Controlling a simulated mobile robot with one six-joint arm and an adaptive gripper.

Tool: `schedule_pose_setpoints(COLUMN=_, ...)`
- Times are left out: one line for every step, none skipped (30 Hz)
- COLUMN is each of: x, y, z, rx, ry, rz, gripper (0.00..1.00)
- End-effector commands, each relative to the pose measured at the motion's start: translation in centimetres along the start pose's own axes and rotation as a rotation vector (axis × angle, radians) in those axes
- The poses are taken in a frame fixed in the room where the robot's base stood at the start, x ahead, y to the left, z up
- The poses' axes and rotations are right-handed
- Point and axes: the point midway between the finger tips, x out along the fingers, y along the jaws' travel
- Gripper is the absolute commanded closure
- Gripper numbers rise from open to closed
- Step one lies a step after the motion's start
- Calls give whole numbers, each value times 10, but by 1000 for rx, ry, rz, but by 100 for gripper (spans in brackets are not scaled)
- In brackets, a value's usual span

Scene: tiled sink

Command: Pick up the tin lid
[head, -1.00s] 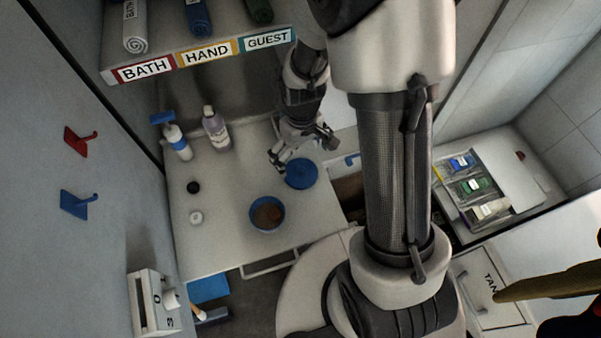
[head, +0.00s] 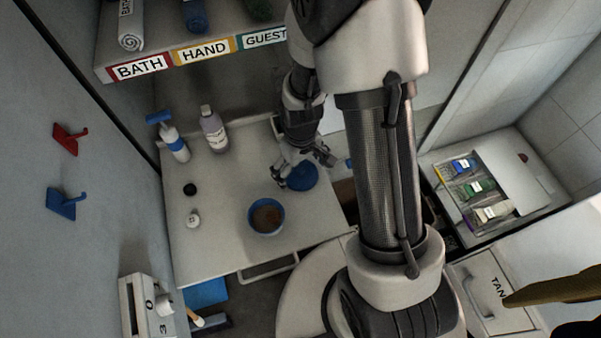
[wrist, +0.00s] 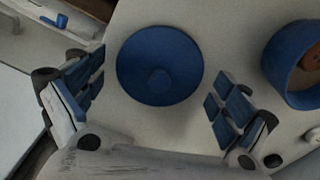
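The tin lid is a round blue disc (wrist: 160,52) with a small knob at its middle. It lies flat on the pale counter and also shows in the head view (head: 303,177), partly covered by my gripper. My gripper (wrist: 157,98) is open, its two blue-padded fingers spread to either side of the lid's near edge, with nothing between them. In the head view my gripper (head: 303,168) is over the lid. I cannot tell the exact height above it. A blue tin (head: 266,216) with brown contents stands open to the lid's front left.
A pump bottle (head: 174,143) and a clear bottle (head: 214,130) stand at the counter's back left. A black cap (head: 190,190) and a white cap (head: 193,218) lie at the left. A towel shelf (head: 180,55) overhangs the back. The counter (head: 225,245) is clear in front.

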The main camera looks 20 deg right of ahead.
Motion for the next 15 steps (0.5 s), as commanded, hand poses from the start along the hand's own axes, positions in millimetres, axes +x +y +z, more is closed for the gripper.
schedule_pose_setpoints(x=0, y=0, z=0, rx=0, ry=0, rz=0, gripper=14)
schedule_pose_setpoints(x=0, y=0, z=0, rx=0, ry=0, rz=0, gripper=16)
schedule_pose_setpoints(x=0, y=0, z=0, rx=0, ry=0, rz=0, gripper=19)
schedule_pose_setpoints(x=0, y=0, z=0, rx=0, ry=0, rz=0, gripper=21)
schedule_pose_setpoints(x=0, y=0, z=0, rx=0, ry=0, rz=0, gripper=23)
schedule_pose_setpoints(x=0, y=0, z=0, rx=0, ry=0, rz=0, gripper=25)
schedule_pose_setpoints(x=0, y=0, z=0, rx=0, ry=0, rz=0, gripper=27)
schedule_pose_setpoints(x=0, y=0, z=0, rx=0, ry=0, rz=0, gripper=29)
schedule_pose_setpoints(x=0, y=0, z=0, rx=0, ry=0, rz=0, gripper=32)
schedule_pose_setpoints(x=0, y=0, z=0, rx=0, ry=0, rz=0, gripper=34)
schedule_pose_setpoints(x=0, y=0, z=0, rx=0, ry=0, rz=0, gripper=36)
schedule_pose_setpoints(x=0, y=0, z=0, rx=0, ry=0, rz=0, gripper=39)
schedule_pose_setpoints(x=0, y=0, z=0, rx=0, ry=0, rz=0, gripper=41)
schedule_pose_setpoints(x=0, y=0, z=0, rx=0, ry=0, rz=0, gripper=43)
schedule_pose_setpoints(x=0, y=0, z=0, rx=0, ry=-1, rz=0, gripper=45)
